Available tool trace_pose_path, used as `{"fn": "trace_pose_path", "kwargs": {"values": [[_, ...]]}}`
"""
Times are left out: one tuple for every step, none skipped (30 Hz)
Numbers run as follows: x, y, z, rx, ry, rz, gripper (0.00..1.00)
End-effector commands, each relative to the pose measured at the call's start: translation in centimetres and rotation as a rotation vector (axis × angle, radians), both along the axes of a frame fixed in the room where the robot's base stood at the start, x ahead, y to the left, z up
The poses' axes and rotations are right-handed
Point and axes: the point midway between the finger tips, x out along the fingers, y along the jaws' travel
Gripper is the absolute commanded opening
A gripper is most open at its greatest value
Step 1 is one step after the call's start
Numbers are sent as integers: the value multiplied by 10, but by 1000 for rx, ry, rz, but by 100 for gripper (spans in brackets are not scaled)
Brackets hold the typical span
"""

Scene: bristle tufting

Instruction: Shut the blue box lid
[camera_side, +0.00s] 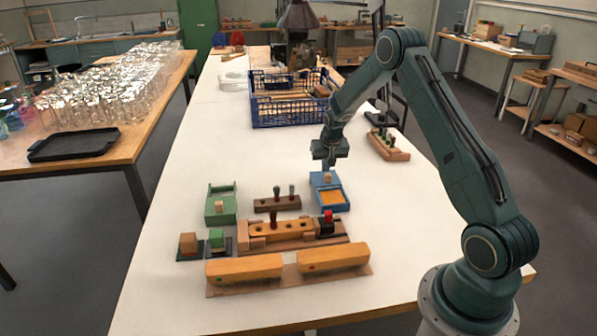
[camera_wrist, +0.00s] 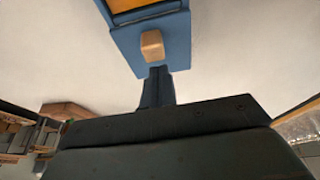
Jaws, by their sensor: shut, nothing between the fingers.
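The blue box (camera_side: 345,207) stands on the white table, right of the green box. It is partly open: an orange inside or panel (camera_side: 331,197) shows in its near part. Its blue lid (camera_wrist: 128,42) lies at the far end and carries a pale wooden knob (camera_wrist: 152,44), which also shows in the side view (camera_side: 327,177). My gripper (camera_side: 327,169) is shut and empty, pointing down at the far end of the box. In the wrist view its fingers (camera_wrist: 156,82) are just beyond the knob at the lid's edge. I cannot tell whether they touch it.
A green box (camera_side: 221,217) with a knob stands to the left. A blue crate (camera_side: 288,111) stands behind, and another peg block (camera_side: 388,148) is back right.

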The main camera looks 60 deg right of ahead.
Motion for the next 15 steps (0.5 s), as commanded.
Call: {"fn": "trace_pose_path", "kwargs": {"values": [[-1,2,0,-1,-1,0,0],[-2,2,0,-1,-1,0,0],[-3,3,0,-1,-1,0,0],[-3,3,0,-1,-1,0,0],[-3,4,0,-1,-1,0,0],[-4,4,0,-1,-1,0,0],[-4,4,0,-1,-1,0,0],[-4,4,0,-1,-1,0,0],[-4,4,0,-1,-1,0,0],[-4,4,0,-1,-1,0,0],[-4,4,0,-1,-1,0,0],[-4,4,0,-1,-1,0,0],[-4,4,0,-1,-1,0,0],[-4,4,0,-1,-1,0,0],[-4,4,0,-1,-1,0,0]]}}
